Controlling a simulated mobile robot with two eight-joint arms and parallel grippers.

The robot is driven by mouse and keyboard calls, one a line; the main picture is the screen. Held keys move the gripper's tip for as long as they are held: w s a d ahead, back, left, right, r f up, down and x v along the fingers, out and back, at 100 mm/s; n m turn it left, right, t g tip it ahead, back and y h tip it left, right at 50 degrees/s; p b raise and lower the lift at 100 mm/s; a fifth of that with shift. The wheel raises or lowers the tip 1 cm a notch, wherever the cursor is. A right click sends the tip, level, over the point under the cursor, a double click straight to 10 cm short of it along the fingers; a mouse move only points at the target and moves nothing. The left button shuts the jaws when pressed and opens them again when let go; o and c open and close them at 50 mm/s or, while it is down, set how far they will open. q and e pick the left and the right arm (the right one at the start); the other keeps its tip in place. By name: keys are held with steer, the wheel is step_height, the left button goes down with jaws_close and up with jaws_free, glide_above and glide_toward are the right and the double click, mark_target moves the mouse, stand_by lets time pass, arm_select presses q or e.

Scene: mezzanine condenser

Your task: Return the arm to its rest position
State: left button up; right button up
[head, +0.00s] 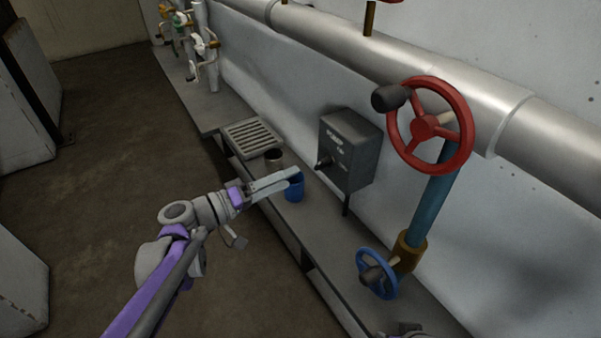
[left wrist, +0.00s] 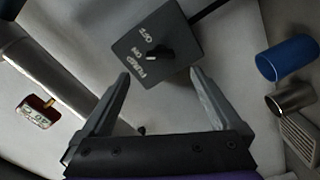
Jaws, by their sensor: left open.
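My left arm comes in from the lower left of the head view with purple and grey links. Its gripper (head: 275,184) is over the bench edge, in front of the blue cup. In the left wrist view the two fingers of the gripper (left wrist: 160,95) stand wide apart with nothing between them. The dark pump switch box (left wrist: 155,48), marked PUMP, ON and OFF, lies beyond the fingertips with its black knob. The same switch box (head: 349,150) stands on the bench in the head view, to the right of the gripper and apart from it. My right gripper is not clearly seen.
A blue cup (head: 295,188) and a metal cup (head: 273,158) stand on the bench near a slatted drain grate (head: 252,137). A red handwheel (head: 430,125) and a blue handwheel (head: 377,273) are at right. The floor (head: 120,150) at left is clear.

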arm_select(q)
steer(key=shift+v, duration=0.9)
arm_select(e)
steer(key=shift+w+r+p, duration=0.2)
steer(key=shift+r+p, duration=0.45)
steer(key=shift+r, duration=0.1)
arm_select(q)
steer(key=s+d+f+g+y+p, duration=0.1)
steer(key=s+f+g+y, duration=0.5)
steer(key=s+f, duration=0.6)
arm_select(e)
steer(key=shift+r, duration=0.6)
steer(key=shift+w+r+p, duration=0.25)
steer(key=shift+r+p, duration=0.2)
steer(key=shift+r, duration=0.1)
arm_select(q)
steer(key=s+a+f+m+y, duration=0.1)
steer(key=s+a+f+y, duration=0.1)
steer(key=s+a+y, duration=0.6)
steer(key=s+a, duration=0.1)
steer(key=s, duration=0.1)
steer(key=shift+s+a+f+t+y+p, duration=0.25)
steer(key=shift+f+t+y+p, duration=0.05)
steer(key=shift+f+t+p, duration=0.1)
arm_select(e)
steer(key=shift+w+r, duration=0.15)
steer(key=shift+r, duration=0.3)
